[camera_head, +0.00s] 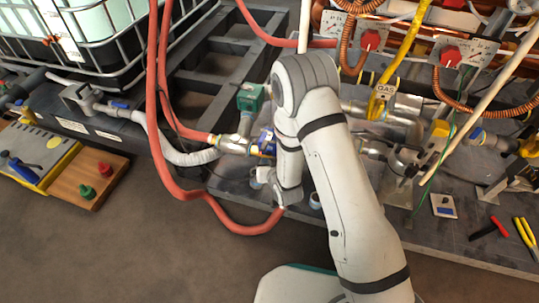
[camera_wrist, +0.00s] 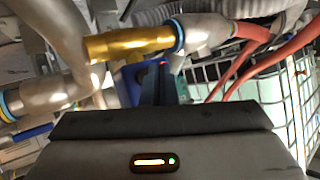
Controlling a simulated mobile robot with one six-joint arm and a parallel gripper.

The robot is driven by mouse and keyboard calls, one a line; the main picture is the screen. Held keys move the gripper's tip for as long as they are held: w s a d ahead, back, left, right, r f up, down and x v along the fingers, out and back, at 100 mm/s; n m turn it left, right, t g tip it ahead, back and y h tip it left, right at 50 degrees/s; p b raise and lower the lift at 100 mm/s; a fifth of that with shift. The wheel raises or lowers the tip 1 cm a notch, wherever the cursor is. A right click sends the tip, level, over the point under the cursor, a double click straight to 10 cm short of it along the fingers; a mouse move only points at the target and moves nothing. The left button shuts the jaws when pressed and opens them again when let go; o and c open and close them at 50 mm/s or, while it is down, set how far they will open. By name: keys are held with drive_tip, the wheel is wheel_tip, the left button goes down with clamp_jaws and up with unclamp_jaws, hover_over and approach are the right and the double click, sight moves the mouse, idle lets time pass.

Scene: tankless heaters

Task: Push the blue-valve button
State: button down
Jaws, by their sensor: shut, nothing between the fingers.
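A blue valve part (camera_head: 267,143) shows on the pipework just left of my arm in the head view. In the wrist view, a blue body (camera_wrist: 129,84) with a small red spot near its top stands right behind my fingers. I cannot tell whether a button is on it, or whether the fingers touch it. My gripper (camera_wrist: 160,82) is shut and empty, with its dark fingers pointing at the pipes. In the head view my arm and wrist mostly hide the gripper.
A brass pipe (camera_wrist: 130,43) crosses close above the fingers. Red hoses (camera_head: 163,110) hang left of my arm. A small white plate with a blue patch (camera_head: 444,206) and pliers (camera_head: 525,236) lie at the right.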

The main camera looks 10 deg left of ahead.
drive_tip(key=s, duration=0.5)
drive_tip(key=shift+s+a+b, duration=0.2)
drive_tip(key=shift+s+b, duration=0.05)
drive_tip(key=shift+b, duration=0.15)
drive_tip(key=w+d+r+m+g+h+p, duration=0.1)
drive_tip(key=d+r+p, duration=0.45)
drive_tip(key=r, duration=0.65)
drive_tip(key=w+d+r+g+h+p, duration=0.15)
drive_tip(key=d+r+p, duration=0.25)
drive_tip(key=r+p, duration=0.55)
drive_tip(key=w+d+r+m+h+p, duration=0.15)
drive_tip(key=d+r+p, duration=0.3)
drive_tip(key=r, duration=1.05)
drive_tip(key=s+d+r+g+h+p, duration=0.1)
drive_tip(key=s+d+r+p, duration=0.4)
drive_tip(key=r, duration=0.5)
drive_tip(key=s+d+r+m+g+h+p, duration=0.1)
drive_tip(key=s+d+r+g+p, duration=0.1)
drive_tip(key=s+d+r+p, duration=0.4)
drive_tip(key=s+d+r+g+p, duration=0.2)
drive_tip(key=s+d+r+p, duration=0.3)
drive_tip(key=s+r, duration=0.4)
wheel_tip(320, 180, up, 7)
drive_tip(key=shift+s+d+r+h+p, duration=0.15)
drive_tip(key=shift+s+d+h+p, duration=0.2)
drive_tip(key=shift+p, duration=0.35)
